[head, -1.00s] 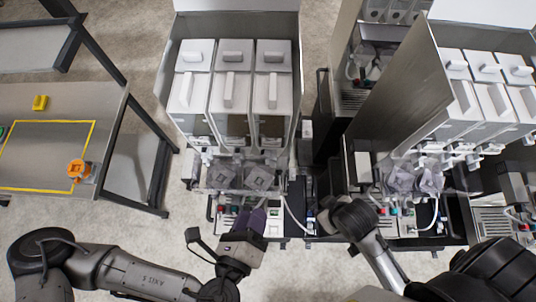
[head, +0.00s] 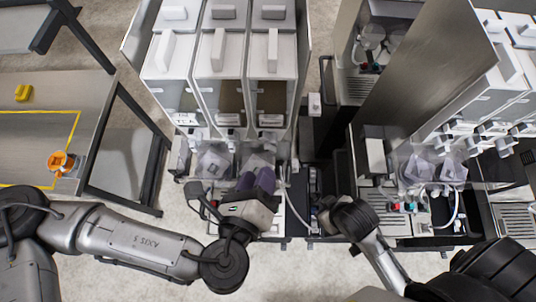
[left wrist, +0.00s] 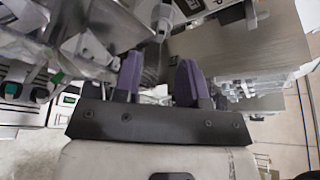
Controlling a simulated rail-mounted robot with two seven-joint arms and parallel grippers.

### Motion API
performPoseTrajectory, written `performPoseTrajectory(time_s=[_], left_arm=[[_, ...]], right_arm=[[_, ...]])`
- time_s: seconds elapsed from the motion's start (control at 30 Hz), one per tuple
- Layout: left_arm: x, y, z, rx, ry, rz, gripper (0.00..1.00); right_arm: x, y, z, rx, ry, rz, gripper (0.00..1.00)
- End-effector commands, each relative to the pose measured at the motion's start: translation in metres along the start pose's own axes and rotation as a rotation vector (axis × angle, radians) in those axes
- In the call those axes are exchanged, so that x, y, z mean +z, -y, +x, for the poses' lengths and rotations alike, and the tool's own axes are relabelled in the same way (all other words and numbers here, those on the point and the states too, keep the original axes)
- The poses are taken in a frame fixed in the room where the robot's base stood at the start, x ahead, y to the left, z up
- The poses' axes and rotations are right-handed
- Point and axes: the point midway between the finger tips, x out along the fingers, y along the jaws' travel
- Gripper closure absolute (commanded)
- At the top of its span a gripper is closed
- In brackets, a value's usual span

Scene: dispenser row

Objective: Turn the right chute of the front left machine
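The front left machine (head: 219,70) has white-lidded canisters side by side, with clear plastic funnels at its lower front. A left funnel (head: 212,163) shows, and a right one (head: 258,163) is partly hidden behind my left gripper (head: 256,180). That gripper has two purple fingers, apart and empty, pointing at the machine's lower front right of the middle. In the left wrist view the fingers (left wrist: 159,80) are spread, with a pale spout (left wrist: 162,16) beyond the gap. I cannot tell if a finger touches the chute. My right arm is at the lower right; its fingers do not show.
A second machine (head: 490,105) stands to the right, behind a tall metal side panel (head: 430,75). A white hose (head: 294,212) hangs beside the front left machine. At left, a table (head: 50,115) holds a yellow block (head: 23,93) and an orange item (head: 60,162).

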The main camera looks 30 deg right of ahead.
Motion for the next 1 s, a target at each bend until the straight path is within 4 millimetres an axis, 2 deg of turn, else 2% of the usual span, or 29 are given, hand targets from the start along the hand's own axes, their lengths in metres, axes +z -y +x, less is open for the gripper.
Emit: performPoseTrajectory(time_s=[0.03,0.27,0.33,0.6,1.0], left_arm=[[-0.005,-0.004,0.005,-0.004,0.003,0.001,0.62],[-0.005,-0.003,0.015,-0.005,-0.001,0.001,0.62],[0.001,0.003,0.023,-0.001,0.0,0.002,0.62],[0.0,0.003,0.056,-0.002,-0.001,0.001,0.62],[-0.001,0.001,0.068,-0.002,-0.002,0.0,0.62]], right_arm=[[0.004,0.001,0.014,-0.001,0.0,0.002,0.57],[0.013,0.004,0.043,-0.006,-0.001,0.007,0.57],[0.01,0.004,0.034,-0.006,0.003,0.008,0.57],[0.007,0.004,0.024,-0.008,-0.004,0.009,0.57],[0.007,0.001,0.024,0.001,-0.001,-0.002,0.57]])
